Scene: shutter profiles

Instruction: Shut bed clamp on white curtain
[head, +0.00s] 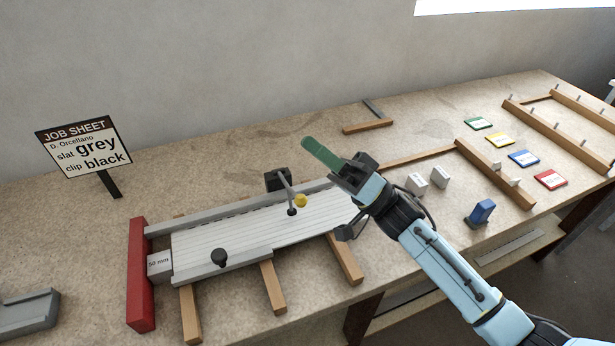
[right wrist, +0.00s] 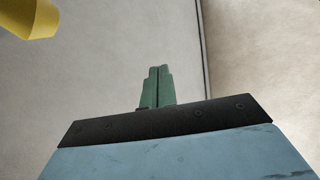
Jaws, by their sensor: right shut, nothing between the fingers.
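The white slatted curtain (head: 240,229) lies flat on the bed between grey side rails. The bed clamp has a black block (head: 276,180) at the far rail, a grey lever (head: 285,188), and a yellow knob (head: 301,201) that shows over the curtain. I cannot tell for sure whether the clamp is shut. My right gripper (head: 310,145) is above the bed's far right part, right of the clamp, its green fingers together and empty. The fingers also show closed in the right wrist view (right wrist: 157,88), with a yellow piece (right wrist: 30,15), likely the knob, at top left. My left gripper is out of view.
A red end stop (head: 141,275) and a 50 mm block (head: 159,263) are at the bed's left end. A black knob (head: 219,258) stands on the near rail. The job sheet (head: 84,147) stands behind left. Grey blocks (head: 439,177) and a blue piece (head: 481,212) lie right.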

